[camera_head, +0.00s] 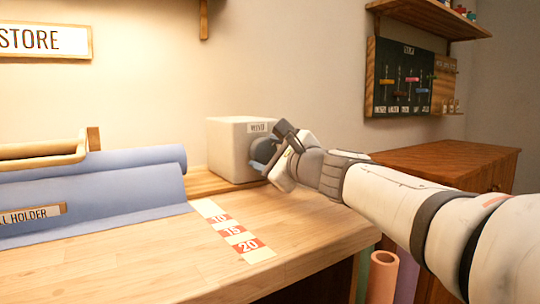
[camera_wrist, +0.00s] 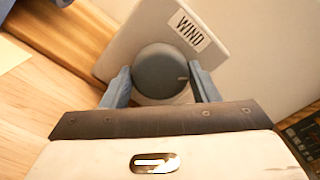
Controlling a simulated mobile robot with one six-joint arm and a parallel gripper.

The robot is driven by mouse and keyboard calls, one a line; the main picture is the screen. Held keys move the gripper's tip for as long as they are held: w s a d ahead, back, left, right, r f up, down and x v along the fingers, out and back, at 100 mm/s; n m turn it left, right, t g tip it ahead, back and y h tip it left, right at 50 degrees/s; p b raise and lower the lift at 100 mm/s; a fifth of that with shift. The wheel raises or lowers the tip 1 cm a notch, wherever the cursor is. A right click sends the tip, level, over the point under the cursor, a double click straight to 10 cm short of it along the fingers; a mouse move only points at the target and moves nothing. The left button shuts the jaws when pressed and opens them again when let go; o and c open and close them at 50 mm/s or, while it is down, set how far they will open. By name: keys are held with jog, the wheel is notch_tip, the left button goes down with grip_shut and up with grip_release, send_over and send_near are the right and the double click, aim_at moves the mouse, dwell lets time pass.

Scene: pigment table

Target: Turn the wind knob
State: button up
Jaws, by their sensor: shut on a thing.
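The wind knob (camera_wrist: 161,72) is a round dark grey dial with a small light mark near its right edge in the wrist view. It sits on the front of a white box (camera_head: 232,150) labelled WIND, on the wooden table (camera_head: 130,265). My gripper (camera_wrist: 161,88) is shut on the knob, one blue-grey finger on each side of it. In the head view my gripper (camera_head: 264,152) reaches the box from the right and hides most of the knob.
A blue roll (camera_head: 100,190) lies on the table left of the box. A red and white number strip (camera_head: 232,232) lies in front. A wooden cabinet (camera_head: 440,160) stands right, with rolls (camera_head: 381,275) below the table edge. A dark board (camera_head: 402,78) hangs behind.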

jog(key=n, duration=0.4)
jog(key=shift+n, duration=2.2)
jog(key=o, duration=1)
